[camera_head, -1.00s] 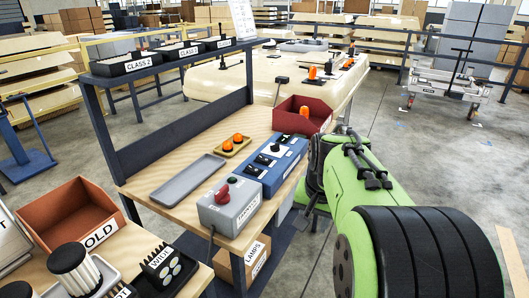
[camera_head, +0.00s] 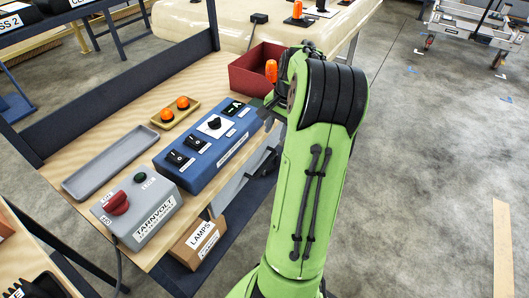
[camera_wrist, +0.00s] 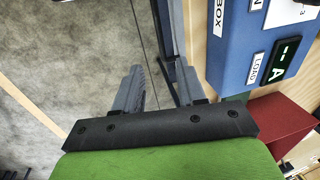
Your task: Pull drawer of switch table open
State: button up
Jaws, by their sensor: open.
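The switch table (camera_head: 122,122) has a wooden top with a blue switch box (camera_head: 205,150) near its right edge. A pale grey panel (camera_head: 232,188), apparently the drawer front, shows below that edge; I cannot make out its handle or any gap. My gripper (camera_head: 263,166) appears as a dark shape beside this side of the table, partly hidden by my green arm. In the wrist view my gripper (camera_wrist: 160,80) has two grey fingers apart, with a grey strip (camera_wrist: 168,30) and a thin dark line beyond them. Contact cannot be told.
A red bin (camera_head: 252,72) stands at the table's far right corner and also shows in the wrist view (camera_wrist: 280,125). A grey TARNVOLT box (camera_head: 138,210) sits at the near edge. A LAMPS carton (camera_head: 198,242) stands below. Bare floor (camera_head: 430,150) lies right.

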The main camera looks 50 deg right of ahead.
aim_at(266, 163)
jog(key=w+f+b, duration=0.1)
jog(key=f, duration=0.4)
jog(key=w+f+b, duration=0.1)
jog(key=f+b, duration=0.1)
jog(key=f, duration=0.3)
jog(key=f+b, duration=0.2)
jog(key=f, duration=0.2)
jog(key=shift+w+a+f, duration=0.3)
jog(key=shift+w+f, duration=0.1)
jog(key=shift+c, duration=0.4)
grip_shut()
